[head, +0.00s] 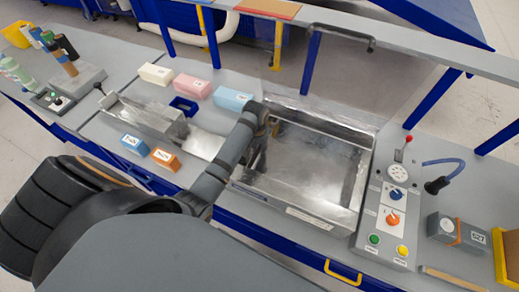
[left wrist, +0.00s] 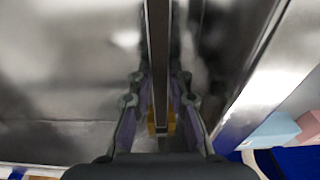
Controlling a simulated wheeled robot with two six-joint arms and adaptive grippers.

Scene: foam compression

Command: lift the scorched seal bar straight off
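The seal bar (left wrist: 158,50) is a narrow dark strip with pale edges, running up the middle of the left wrist view. My left gripper (left wrist: 159,82) has one finger on each side of it, with a small gap showing on both sides, so it looks open around the bar. In the head view my left gripper (head: 262,128) is down at the left side of the steel chamber (head: 315,160), and the arm hides most of the bar there. A yellow-orange patch (left wrist: 161,124) shows between the fingers. Scorch marks cannot be made out. My right gripper is not in view.
A control panel (head: 390,215) with knobs and a red-tipped lever stands right of the chamber. Cream, pink and light-blue blocks (head: 232,98) and a steel tray (head: 150,118) lie to the left. A raised grey shelf (head: 400,45) runs behind.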

